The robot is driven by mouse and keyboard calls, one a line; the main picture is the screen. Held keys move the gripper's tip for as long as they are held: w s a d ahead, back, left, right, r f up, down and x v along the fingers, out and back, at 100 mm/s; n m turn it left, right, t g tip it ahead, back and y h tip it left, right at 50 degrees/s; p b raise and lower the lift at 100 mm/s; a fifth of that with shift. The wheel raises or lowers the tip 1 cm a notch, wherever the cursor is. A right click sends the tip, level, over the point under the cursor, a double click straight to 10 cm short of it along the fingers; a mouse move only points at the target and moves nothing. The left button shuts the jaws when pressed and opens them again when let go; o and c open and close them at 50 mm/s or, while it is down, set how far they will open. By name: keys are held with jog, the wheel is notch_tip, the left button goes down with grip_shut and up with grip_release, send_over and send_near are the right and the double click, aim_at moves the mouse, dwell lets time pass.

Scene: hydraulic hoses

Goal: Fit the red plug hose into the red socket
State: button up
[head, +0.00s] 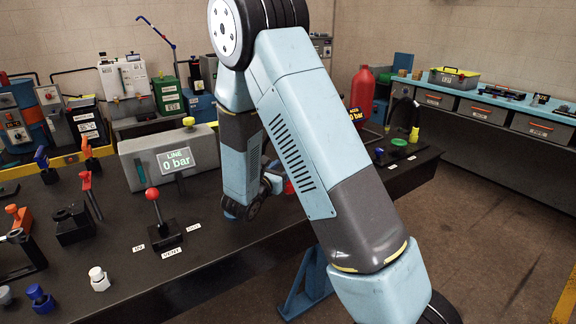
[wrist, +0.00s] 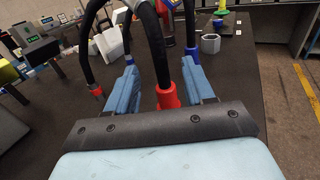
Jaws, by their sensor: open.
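In the wrist view, my gripper (wrist: 159,66) is open, with its two blue fingers apart. A black hose with a red end piece (wrist: 168,96) stands between the fingers, nearer the right one, with gaps visible on both sides. Another black hose, ending in a small red tip (wrist: 97,91), hangs left of the left finger. I cannot tell for certain which red piece is the plug and which belongs to the socket. In the head view, my arm hides most of the gripper area; a bit of red (head: 289,187) shows beside my arm.
A grey block with the LINE 0 bar display (head: 175,160) and a red-knobbed lever (head: 153,194) stand on the dark bench. A hose with a yellow plug (head: 413,134) hangs by a green fitting (head: 398,142). In the wrist view, a blue fitting (wrist: 191,42) and grey nut (wrist: 210,44) lie beyond the right finger.

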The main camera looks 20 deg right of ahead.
jog(key=v, duration=0.9)
jog(key=shift+s+a, duration=0.1)
jog(key=s+d+r+m+g+y, duration=0.2)
jog(key=s+d+r+m+g, duration=0.85)
jog(key=s+d+m, duration=0.4)
jog(key=s+a+r+m+t+y, duration=0.3)
jog(key=s+a+r+m+y, duration=0.2)
jog(key=s+r+m+y, duration=0.4)
jog(key=s+m+y, duration=0.2)
jog(key=s+m, duration=0.1)
jog(key=shift+s+r, duration=0.3)
jog(key=shift+s, duration=0.1)
jog(key=shift+t, duration=0.25)
